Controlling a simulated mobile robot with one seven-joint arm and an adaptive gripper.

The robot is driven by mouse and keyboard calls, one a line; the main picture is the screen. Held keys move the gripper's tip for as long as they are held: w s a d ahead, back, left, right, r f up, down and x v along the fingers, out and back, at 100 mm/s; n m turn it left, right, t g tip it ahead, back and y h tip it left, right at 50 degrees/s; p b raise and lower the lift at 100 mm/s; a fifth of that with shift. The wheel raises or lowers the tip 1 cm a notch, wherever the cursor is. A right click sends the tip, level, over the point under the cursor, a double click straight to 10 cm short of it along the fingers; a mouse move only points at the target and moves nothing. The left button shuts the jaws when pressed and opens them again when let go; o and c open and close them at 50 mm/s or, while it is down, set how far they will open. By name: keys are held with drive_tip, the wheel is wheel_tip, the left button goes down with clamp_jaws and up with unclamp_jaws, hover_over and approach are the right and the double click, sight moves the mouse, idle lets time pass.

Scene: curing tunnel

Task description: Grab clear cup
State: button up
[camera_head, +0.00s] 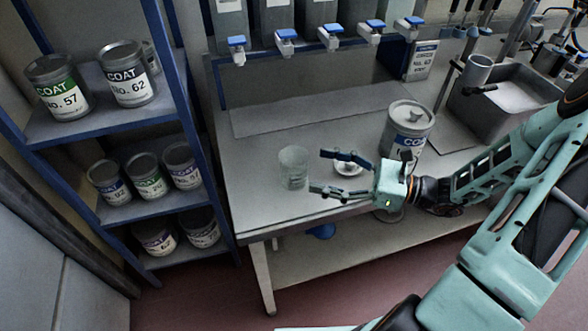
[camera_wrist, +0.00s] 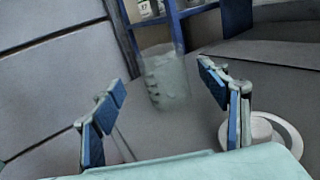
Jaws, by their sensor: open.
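The clear cup (camera_head: 293,168) stands upright on the grey bench, near its left end. It also shows in the wrist view (camera_wrist: 164,82), ahead of the fingers and between them in the picture. My gripper (camera_head: 318,172) is open, with its fingers pointing left at the cup. It is just to the right of the cup and appears apart from it. In the wrist view the two blue-padded fingers (camera_wrist: 164,108) are spread wide with nothing between the pads.
A white round dish (camera_head: 348,168) sits beside my gripper. A COAT can (camera_head: 408,130) stands behind my wrist. A sink (camera_head: 500,100) is at the right. Blue-tapped dispensers (camera_head: 330,38) hang above the bench's back. A blue shelf (camera_head: 110,120) with several cans stands left.

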sight(308, 164)
drive_tip(key=shift+x, duration=3.55)
drive_tip(key=shift+w+d+r, duration=0.1)
drive_tip(key=shift+w+r, duration=0.05)
drive_tip(key=c, duration=1.1)
